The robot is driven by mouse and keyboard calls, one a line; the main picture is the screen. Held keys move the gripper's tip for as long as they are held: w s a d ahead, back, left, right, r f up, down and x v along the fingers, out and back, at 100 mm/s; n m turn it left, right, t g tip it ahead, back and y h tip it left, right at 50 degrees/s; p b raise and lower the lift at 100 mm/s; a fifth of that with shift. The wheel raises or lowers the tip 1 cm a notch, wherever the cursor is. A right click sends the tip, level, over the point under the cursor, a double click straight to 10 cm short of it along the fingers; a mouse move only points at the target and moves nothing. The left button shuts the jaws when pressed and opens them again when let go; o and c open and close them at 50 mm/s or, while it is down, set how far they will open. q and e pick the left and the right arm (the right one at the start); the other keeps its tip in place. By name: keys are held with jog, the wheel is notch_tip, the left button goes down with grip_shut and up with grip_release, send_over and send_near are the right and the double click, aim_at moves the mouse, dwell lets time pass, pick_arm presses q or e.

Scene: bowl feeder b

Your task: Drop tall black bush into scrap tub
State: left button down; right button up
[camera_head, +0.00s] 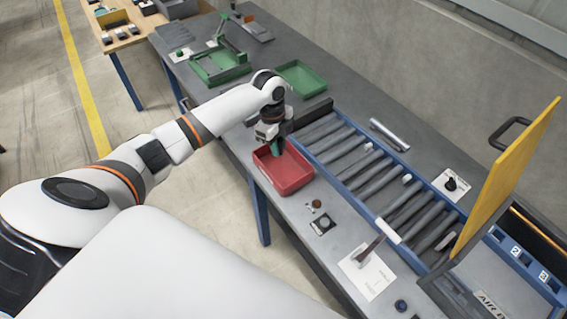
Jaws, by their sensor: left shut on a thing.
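A red tub (284,172), which fits the scrap tub, stands on the near edge of the grey bench. My left gripper (276,148) points down over the back left part of this tub. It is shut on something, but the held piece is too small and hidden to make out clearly. I cannot tell whether it is the tall black bush. A dark piece (451,184) stands on a white card farther right. My right gripper is not in view.
A roller conveyor (362,167) with a blue frame runs right of the red tub. Green trays (301,78) stand behind. A small brown part (316,204) and a white sheet (368,275) lie nearer. A yellow panel (507,178) rises at the right.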

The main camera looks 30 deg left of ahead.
pick_arm(q)
jog(key=shift+a+f+m, duration=0.3)
jog(key=shift+a+m, duration=0.1)
jog(key=shift+m, duration=0.1)
jog(key=shift+f, duration=0.2)
notch_tip(320, 180, down, 6)
jog(key=b, duration=0.6)
jog(key=shift+r+b, duration=0.2)
jog(key=shift+b, duration=0.1)
jog(key=c, duration=1.3)
grip_release()
jog(key=shift+r, duration=0.1)
jog(key=shift+c, duration=0.2)
jog(key=shift+o, duration=1)
